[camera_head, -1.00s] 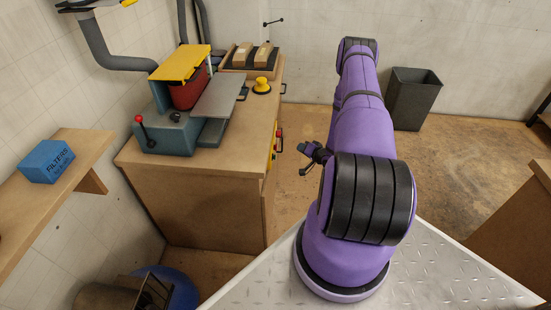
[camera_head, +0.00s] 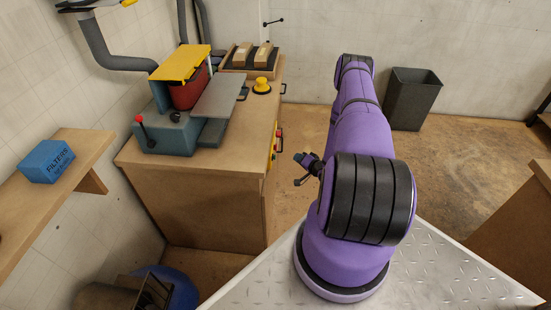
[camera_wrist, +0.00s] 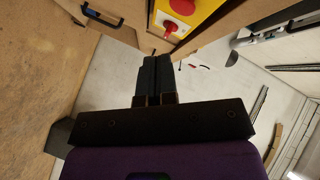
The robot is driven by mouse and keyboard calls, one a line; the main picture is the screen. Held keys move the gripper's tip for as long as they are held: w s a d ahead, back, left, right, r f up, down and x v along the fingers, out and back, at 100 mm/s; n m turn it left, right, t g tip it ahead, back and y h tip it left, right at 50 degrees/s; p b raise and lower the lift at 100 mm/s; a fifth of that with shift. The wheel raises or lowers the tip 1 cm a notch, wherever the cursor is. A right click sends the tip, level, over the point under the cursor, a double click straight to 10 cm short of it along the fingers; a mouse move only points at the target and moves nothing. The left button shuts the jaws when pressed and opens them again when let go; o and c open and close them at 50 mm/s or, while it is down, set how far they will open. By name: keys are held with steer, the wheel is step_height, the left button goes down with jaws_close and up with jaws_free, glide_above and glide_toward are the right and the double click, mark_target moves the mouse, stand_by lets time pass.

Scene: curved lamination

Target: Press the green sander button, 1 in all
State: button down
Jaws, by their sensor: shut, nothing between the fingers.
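The belt sander (camera_head: 170,135) stands on a wooden cabinet (camera_head: 200,190) at the left in the head view, with a teal base and yellow top. A yellow control panel (camera_head: 274,148) shows edge-on on the cabinet's right side. In the wrist view the panel (camera_wrist: 199,12) is at the top, with a red button (camera_wrist: 170,27) facing the camera and another red part above it. I cannot make out the green button in either view. My gripper (camera_wrist: 157,62) is shut and empty. Its fingertips appear just below and left of the panel in the picture; I cannot tell the gap.
A cabinet handle (camera_wrist: 102,15) sticks out left of the panel in the wrist view. A yellow round knob (camera_head: 262,85) and a board with wooden blocks (camera_head: 249,57) are on the cabinet top. A dark bin (camera_head: 413,100) stands beyond my arm. Floor between cabinet and arm is clear.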

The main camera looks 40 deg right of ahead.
mark_target(273, 157)
steer(key=w+a, duration=0.4)
steer(key=shift+w, duration=0.3)
steer(key=shift+w, duration=0.1)
stand_by(2.0)
steer(key=shift+w+a, duration=0.25)
